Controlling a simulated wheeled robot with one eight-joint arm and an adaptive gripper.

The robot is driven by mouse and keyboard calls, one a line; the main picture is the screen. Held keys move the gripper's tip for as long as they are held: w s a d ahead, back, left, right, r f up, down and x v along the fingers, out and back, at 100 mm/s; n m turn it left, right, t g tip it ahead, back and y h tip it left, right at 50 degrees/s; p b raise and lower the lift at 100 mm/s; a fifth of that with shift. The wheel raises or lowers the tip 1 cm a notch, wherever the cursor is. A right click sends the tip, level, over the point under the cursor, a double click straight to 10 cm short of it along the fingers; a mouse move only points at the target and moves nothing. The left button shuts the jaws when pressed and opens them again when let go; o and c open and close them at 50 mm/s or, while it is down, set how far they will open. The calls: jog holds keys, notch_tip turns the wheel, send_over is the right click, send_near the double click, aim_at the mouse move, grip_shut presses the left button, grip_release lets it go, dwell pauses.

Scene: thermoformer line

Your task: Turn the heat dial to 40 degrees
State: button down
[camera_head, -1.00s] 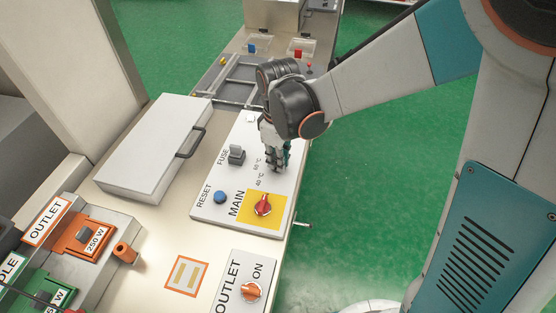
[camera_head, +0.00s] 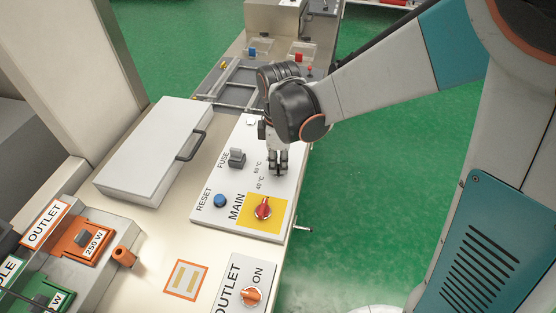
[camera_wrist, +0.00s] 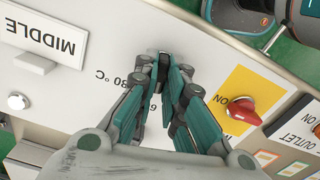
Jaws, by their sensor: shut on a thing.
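My gripper (camera_head: 278,171) points down at the white control panel (camera_head: 222,178), beside the printed temperature marks. In the wrist view its teal-padded fingers (camera_wrist: 161,62) are brought together at the panel surface, shut on the heat dial. The fingers hide nearly all of the dial, so its pointing direction cannot be told. The 40 °C mark (camera_head: 264,183) shows in the head view, with another mark above it. In the wrist view an 80 °C mark (camera_wrist: 122,82) lies left of the fingertips, and another mark is partly covered by the fingers.
Close by are the red MAIN switch (camera_head: 263,208) on its yellow plate, the blue RESET button (camera_head: 219,201) and the grey FUSE switch (camera_head: 237,158). An orange OUTLET switch (camera_head: 250,296) is nearer. A white lid with a handle (camera_head: 152,150) lies left of the panel.

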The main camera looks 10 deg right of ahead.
jog(key=n, duration=0.4)
jog(key=shift+n, duration=0.6)
jog(key=n, duration=0.4)
jog(key=shift+b, duration=0.4)
jog(key=c, duration=1.6)
grip_release()
jog(key=shift+m, duration=0.3)
